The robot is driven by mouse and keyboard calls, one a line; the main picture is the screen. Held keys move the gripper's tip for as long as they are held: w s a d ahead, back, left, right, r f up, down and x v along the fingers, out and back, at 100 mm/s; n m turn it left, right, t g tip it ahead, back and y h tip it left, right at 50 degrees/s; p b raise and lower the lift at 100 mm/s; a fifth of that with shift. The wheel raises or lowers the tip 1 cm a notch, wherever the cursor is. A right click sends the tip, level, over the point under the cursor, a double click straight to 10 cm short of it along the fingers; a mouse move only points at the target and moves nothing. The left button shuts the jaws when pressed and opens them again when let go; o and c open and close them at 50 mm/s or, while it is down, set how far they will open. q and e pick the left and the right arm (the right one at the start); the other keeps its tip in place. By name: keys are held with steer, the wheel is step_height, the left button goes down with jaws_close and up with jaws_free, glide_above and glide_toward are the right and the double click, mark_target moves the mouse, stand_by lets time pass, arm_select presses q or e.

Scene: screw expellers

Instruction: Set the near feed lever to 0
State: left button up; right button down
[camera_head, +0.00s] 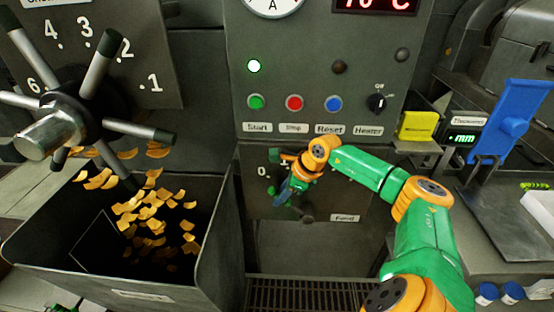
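The feed panel (345,193) is a dark plate below the button row, with a "0." mark at its left and a "Feed" label (345,218) at lower right. My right gripper (284,194) is in front of the panel, just right of and below the 0 mark. It hides most of what is behind it, and I cannot clearly make out the feed lever there. Whether its fingers are open or shut on something is too small to tell. A small green and dark piece at the bottom left edge may be my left gripper (66,305).
A dark bin (215,240) with orange flakes stands at left, below a spoked handwheel (62,120) with a numbered dial. Start, Stop, Reset and Heater controls sit above the feed panel. A yellow gauge (418,125) and blue stand (512,120) are at right. A floor grate lies below.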

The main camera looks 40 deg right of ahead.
steer(key=shift+s+a+f+g, duration=0.1)
steer(key=shift+a+f+g, duration=0.05)
steer(key=shift+f+g, duration=0.2)
arm_select(q)
steer(key=shift+w+a+r, duration=0.2)
steer(key=shift+w+r, duration=0.05)
steer(key=shift+r, duration=0.05)
arm_select(e)
steer(key=shift+f, duration=0.25)
steer(key=c, duration=1)
jaws_free()
steer(key=shift+w+a, duration=0.1)
steer(key=shift+w, duration=0.4)
steer(key=shift+s+r, duration=0.15)
steer(key=shift+r, duration=0.2)
arm_select(q)
step_height(320, 180, down, 2)
steer(key=shift+w+a+f+b, duration=0.1)
steer(key=shift+w+b, duration=0.05)
steer(key=shift+b, duration=0.8)
arm_select(e)
steer(key=v, duration=0.6)
steer(key=shift+r, duration=0.15)
steer(key=shift+s, duration=0.1)
